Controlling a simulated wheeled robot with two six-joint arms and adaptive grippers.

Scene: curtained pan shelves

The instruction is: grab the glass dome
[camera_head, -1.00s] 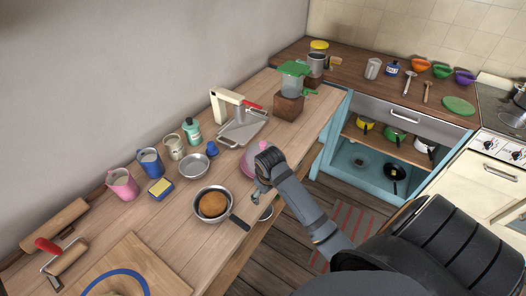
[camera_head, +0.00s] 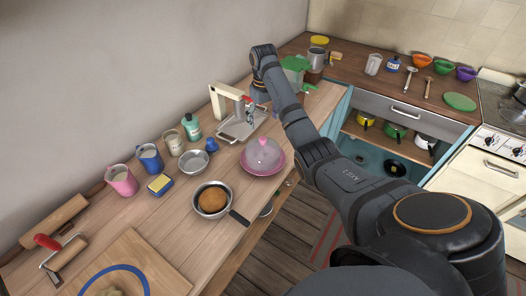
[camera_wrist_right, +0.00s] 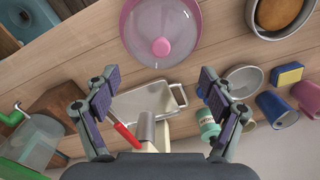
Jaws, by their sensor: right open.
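The glass dome (camera_head: 264,151) is clear with a pink knob and sits over a pink plate (camera_head: 262,171) on the wooden counter. In the right wrist view the dome (camera_wrist_right: 178,22) is at the top middle, beyond my fingertips, and its upper edge is cut off. My right gripper (camera_head: 250,112) is open and empty, above the metal sink-like tray and farther back along the counter than the dome. In the right wrist view its two fingers (camera_wrist_right: 159,80) are spread wide. My left gripper is not in view.
A pan with a brown bun (camera_head: 211,200) stands in front of the dome. Behind it are a metal tray (camera_head: 238,130) with a cream press and a green-lidded blender (camera_head: 293,68). Cups, a sponge (camera_head: 160,184) and bottles line the wall.

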